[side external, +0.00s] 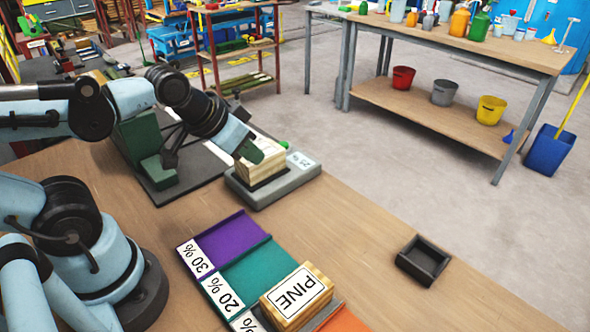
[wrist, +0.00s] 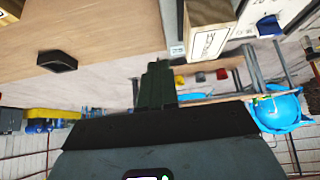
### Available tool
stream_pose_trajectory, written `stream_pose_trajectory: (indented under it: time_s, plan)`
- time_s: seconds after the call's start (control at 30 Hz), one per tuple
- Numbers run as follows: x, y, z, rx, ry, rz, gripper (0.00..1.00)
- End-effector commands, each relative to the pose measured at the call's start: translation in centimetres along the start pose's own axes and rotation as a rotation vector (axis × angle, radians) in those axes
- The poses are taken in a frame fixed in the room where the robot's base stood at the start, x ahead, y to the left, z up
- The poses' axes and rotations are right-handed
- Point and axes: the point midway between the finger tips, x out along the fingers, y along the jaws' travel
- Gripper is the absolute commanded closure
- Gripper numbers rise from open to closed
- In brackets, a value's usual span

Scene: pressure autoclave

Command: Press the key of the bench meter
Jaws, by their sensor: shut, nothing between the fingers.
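The bench meter (side external: 275,189) is a low grey box near the far edge of the bench. A pale wooden block (side external: 262,167) stands on it, and a small white display (side external: 300,160) with dark figures shows on its right part. A bright green spot (side external: 284,145) shows at its far side; I cannot tell whether this is the key. My gripper (side external: 250,152) has dark green fingers, shut and empty, at the top of the block in the side view. The wrist view shows the shut fingers (wrist: 157,80) beside a labelled wooden block (wrist: 208,38); contact with anything cannot be told.
A small black open box (side external: 423,260) sits at the right. A dark plate with a green bracket (side external: 150,150) lies left of the meter.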

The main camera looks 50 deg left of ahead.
Motion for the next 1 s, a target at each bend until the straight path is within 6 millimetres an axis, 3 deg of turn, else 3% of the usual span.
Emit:
stream_pose_trajectory:
  time_s: [0.27, 0.57, 0.8, 1.0]
  plan:
    - [0.1, -0.4, -0.8, -0.043, 0.009, -0.006, 1.0]
    - [1.8, -3.2, -6.1, -0.347, 0.071, -0.034, 1.0]
    - [4.4, -6.7, -10.4, -0.631, 0.14, -0.051, 1.0]
    - [6.5, -9.5, -12.7, -0.822, 0.191, -0.056, 1.0]
